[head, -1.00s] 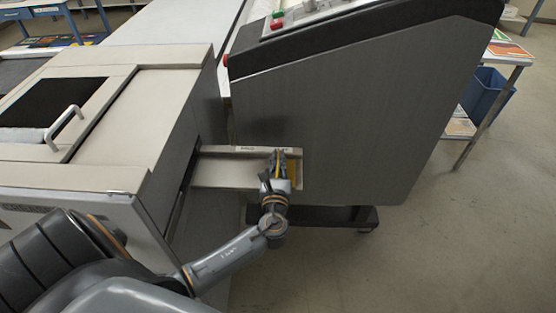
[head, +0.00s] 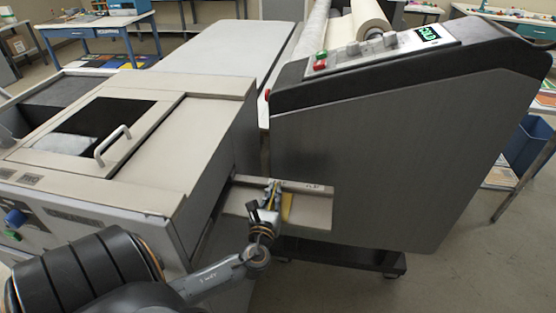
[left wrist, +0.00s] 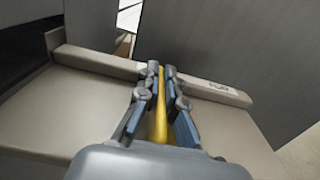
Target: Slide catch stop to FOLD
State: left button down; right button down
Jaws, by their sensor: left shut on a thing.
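The catch stop, a yellow plate (head: 287,207), stands across the beige catch tray (head: 318,209) between the two machines. My left gripper (head: 272,190) is shut on it, with the fingers at the tray's back rail. In the left wrist view the stop (left wrist: 161,112) shows as a yellow edge between the fingertips (left wrist: 160,72). My right gripper is not in view.
The grey laminator cabinet (head: 400,150) with its control panel (head: 385,47) stands close behind and right of the tray. The beige machine (head: 190,140) with a handled lid is at left. A blue bin (head: 527,145) is far right. Floor at right is clear.

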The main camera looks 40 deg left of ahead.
pick_arm(q)
jog(key=c, duration=1.6)
grip_release()
jog(key=shift+s+a+f, duration=0.1)
jog(key=shift+a, duration=0.1)
jog(key=shift+c, duration=0.2)
jog(key=shift+o, duration=0.8)
jog(key=shift+s+a, duration=0.1)
jog(key=shift+a, duration=0.05)
jog(key=shift+s+d, duration=0.1)
jog(key=shift+d, duration=0.2)
jog(key=v, duration=1.1)
jog(key=shift+s, duration=0.3)
jog(key=shift+d, duration=0.1)
